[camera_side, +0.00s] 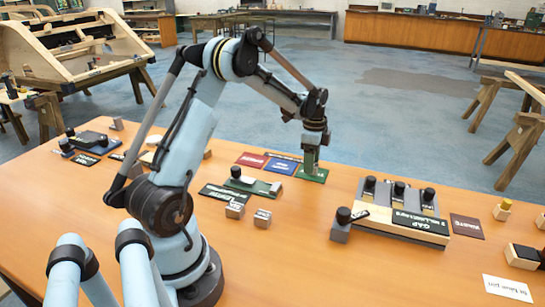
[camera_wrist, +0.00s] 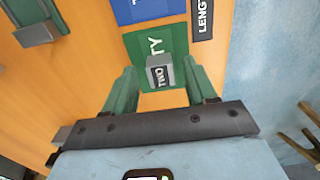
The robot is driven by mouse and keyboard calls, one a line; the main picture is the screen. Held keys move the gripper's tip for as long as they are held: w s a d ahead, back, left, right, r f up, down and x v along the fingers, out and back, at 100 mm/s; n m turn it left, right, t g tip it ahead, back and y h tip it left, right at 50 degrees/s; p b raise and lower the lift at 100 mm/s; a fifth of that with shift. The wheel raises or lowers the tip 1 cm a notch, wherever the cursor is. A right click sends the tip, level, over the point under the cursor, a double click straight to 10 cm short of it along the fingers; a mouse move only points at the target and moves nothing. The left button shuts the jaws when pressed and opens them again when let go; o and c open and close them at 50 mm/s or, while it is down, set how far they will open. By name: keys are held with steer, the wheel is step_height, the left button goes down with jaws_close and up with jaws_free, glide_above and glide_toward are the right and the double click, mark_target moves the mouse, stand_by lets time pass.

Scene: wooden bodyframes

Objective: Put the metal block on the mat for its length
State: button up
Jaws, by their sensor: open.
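A grey metal block (camera_wrist: 160,72) marked "TWO" rests on a green mat (camera_wrist: 140,44) whose visible lettering ends in "TY". My gripper (camera_wrist: 160,68) is open, with one green finger on each side of the block. I cannot tell whether either finger touches it. In the side view my gripper (camera_side: 310,168) is down at the green mat (camera_side: 318,178), and the block is mostly hidden there. A blue mat (camera_side: 281,167) and a red mat (camera_side: 252,160) lie left of the green one. A dark label reading "LENGTH" (camera_wrist: 202,18) lies beside the mats.
A grey knobbed stand labelled "GAP" (camera_side: 412,222) and a dark mat (camera_side: 467,227) are at right. Open table lies between.

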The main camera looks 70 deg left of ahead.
step_height(320, 180, up, 11)
steer(key=s+d+r+n+t, duration=0.1)
steer(key=d+r+n, duration=0.1)
steer(key=d+r, duration=0.3)
steer(key=s+d+f+n+t, duration=0.2)
steer(key=s+d, duration=0.3)
steer(key=d, duration=0.4)
steer(key=s+d+f+n+t, duration=0.2)
steer(key=s+d+n+t, duration=0.2)
steer(key=d, duration=0.5)
steer(key=shift+s+d+n, duration=0.35)
steer(key=shift+s+n, duration=0.15)
steer(key=shift+s, duration=0.75)
